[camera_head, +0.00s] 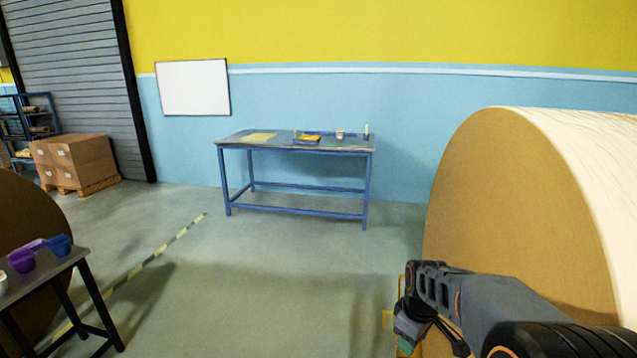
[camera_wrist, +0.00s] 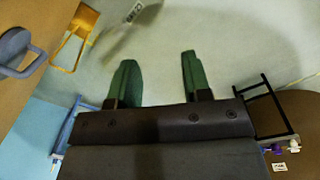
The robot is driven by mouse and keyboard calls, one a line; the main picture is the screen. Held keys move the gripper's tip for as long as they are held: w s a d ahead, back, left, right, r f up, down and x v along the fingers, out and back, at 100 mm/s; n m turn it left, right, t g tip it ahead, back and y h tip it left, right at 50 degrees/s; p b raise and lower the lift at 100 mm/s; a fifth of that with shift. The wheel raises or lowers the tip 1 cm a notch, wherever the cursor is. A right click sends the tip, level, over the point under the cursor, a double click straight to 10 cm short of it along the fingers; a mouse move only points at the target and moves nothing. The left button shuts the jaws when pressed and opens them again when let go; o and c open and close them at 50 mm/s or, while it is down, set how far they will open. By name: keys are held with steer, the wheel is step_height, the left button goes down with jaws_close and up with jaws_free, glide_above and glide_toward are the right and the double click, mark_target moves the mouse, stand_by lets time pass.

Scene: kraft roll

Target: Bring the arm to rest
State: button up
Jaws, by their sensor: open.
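My gripper (camera_head: 405,335) is at the lower right of the head view, at the end of my arm, which reaches in from the bottom right corner. It is in front of the big kraft roll (camera_head: 500,215). In the wrist view my gripper (camera_wrist: 157,65) shows two green fingers spread apart, with only bare floor between them. It holds nothing. I cannot tell from the head view how far the gripper is from the roll.
A blue workbench (camera_head: 290,147) with small items stands by the far wall. A dark table (camera_head: 45,275) with coloured cups is at lower left, by another roll (camera_head: 30,215). A yellow frame (camera_wrist: 75,38) is near the gripper. The middle floor is clear.

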steer(key=s+a+r+m+t+p, duration=0.1)
steer(key=s+r+m+p, duration=0.3)
steer(key=r, duration=0.6)
steer(key=s+a+r+m+t+p, duration=0.2)
steer(key=s+a+r+m+p, duration=0.1)
steer(key=s+r+p, duration=0.5)
step_height(320, 180, up, 2)
steer(key=shift+s+a+r+m, duration=0.25)
steer(key=shift+a+m, duration=0.1)
steer(key=shift+m, duration=0.35)
